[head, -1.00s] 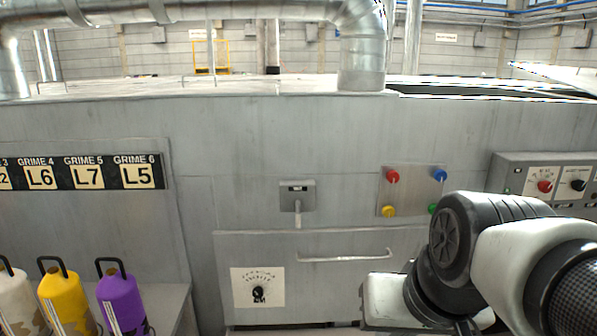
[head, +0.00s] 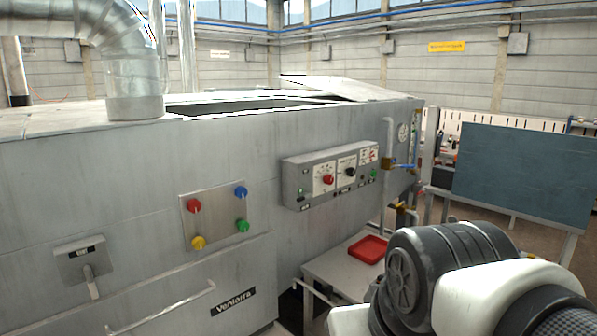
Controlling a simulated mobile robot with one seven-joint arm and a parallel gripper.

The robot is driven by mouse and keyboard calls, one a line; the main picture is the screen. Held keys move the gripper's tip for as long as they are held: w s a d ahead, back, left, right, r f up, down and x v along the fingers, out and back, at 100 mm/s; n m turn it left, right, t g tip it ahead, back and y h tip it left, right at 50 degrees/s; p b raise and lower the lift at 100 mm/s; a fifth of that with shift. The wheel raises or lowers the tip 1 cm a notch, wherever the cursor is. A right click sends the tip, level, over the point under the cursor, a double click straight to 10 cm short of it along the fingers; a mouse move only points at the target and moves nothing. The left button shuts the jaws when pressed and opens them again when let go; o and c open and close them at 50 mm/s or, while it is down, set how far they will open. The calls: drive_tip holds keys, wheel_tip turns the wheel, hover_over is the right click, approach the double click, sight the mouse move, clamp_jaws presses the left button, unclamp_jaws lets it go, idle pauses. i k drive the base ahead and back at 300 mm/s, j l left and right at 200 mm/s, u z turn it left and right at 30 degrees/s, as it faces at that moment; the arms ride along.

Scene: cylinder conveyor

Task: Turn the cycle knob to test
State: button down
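A grey control box (head: 293,180) sticks out from the machine's front wall, right of the middle in the head view. It carries a red knob (head: 327,180) on a white plate and a black knob (head: 350,172) on a second white plate. A green button (head: 374,173) sits at its right end. The lettering is too small to read, so I cannot tell which one is the cycle knob. My arm fills the lower right, below and right of the box and apart from it. My gripper is out of view.
A plate (head: 218,213) with red, blue, yellow and green buttons is left of the box. A lever box (head: 80,260) is at lower left. A red tray (head: 368,249) lies on a white table (head: 335,266) below the box. Pipes with a blue-handled valve (head: 403,166) stand to the right.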

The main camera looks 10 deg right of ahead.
sight(351, 172)
drive_tip(key=z, duration=0.35)
drive_tip(key=i+l+u, duration=0.15)
drive_tip(key=l, duration=0.2)
drive_tip(key=i+l+u, duration=0.1)
drive_tip(key=i+l, duration=0.15)
drive_tip(key=i+l+u, duration=0.15)
drive_tip(key=l, duration=0.3)
drive_tip(key=i+l+u, duration=0.1)
drive_tip(key=l, duration=0.3)
drive_tip(key=i+l+u, duration=0.15)
drive_tip(key=l, duration=0.25)
drive_tip(key=i+l+u, duration=0.15)
drive_tip(key=l, duration=0.25)
drive_tip(key=l+u, duration=0.1)
drive_tip(key=l, duration=0.35)
drive_tip(key=i, duration=0.05)
